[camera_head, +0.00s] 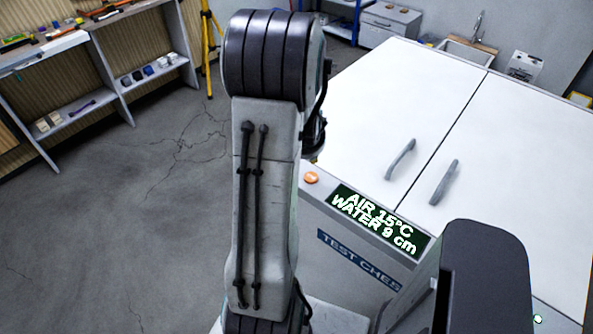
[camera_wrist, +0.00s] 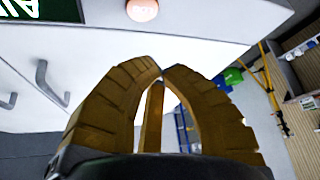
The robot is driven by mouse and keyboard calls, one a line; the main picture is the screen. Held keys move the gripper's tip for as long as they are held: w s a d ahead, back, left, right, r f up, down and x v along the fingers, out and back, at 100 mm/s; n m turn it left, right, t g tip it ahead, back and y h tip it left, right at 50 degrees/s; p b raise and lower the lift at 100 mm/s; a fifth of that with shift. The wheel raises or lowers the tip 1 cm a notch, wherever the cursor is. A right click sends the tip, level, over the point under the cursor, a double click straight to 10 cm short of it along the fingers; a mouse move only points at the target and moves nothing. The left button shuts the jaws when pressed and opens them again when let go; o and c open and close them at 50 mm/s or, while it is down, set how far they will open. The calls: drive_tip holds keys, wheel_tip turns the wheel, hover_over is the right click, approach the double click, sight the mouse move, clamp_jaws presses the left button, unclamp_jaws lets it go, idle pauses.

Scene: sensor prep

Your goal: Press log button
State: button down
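The log button is a small round orange button (camera_head: 311,178) on the front panel of the chest, left of the display. It also shows at the top of the wrist view (camera_wrist: 142,10), with upside-down lettering that is hard to read. My gripper (camera_wrist: 162,71) has brown-gold fingers that curve inward until their tips meet, with nothing seen between them. In the wrist view the fingertips appear below the button, with a visible gap in the picture. In the head view my gripper is hidden behind my arm.
The white test chest (camera_head: 410,101) has two grey lid handles. A dark green display (camera_head: 377,220) reads AIR 15°C, WATER 9 cm. Shelving (camera_head: 103,62) and a yellow tripod (camera_head: 209,40) stand at the back left. The floor at left is clear.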

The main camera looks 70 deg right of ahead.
drive_tip(key=shift+d+r+h, duration=0.6)
drive_tip(key=shift+d+r, duration=0.15)
drive_tip(key=shift+d, duration=0.2)
drive_tip(key=shift+f, duration=0.1)
drive_tip(key=b, duration=0.5)
hover_over(311, 177)
drive_tip(key=d, duration=0.1)
drive_tip(key=f, duration=0.6)
drive_tip(key=shift+w+d+f, duration=0.1)
drive_tip(key=shift+w+f, duration=0.3)
drive_tip(key=shift+f+b, duration=0.95)
drive_tip(key=shift+b, duration=0.05)
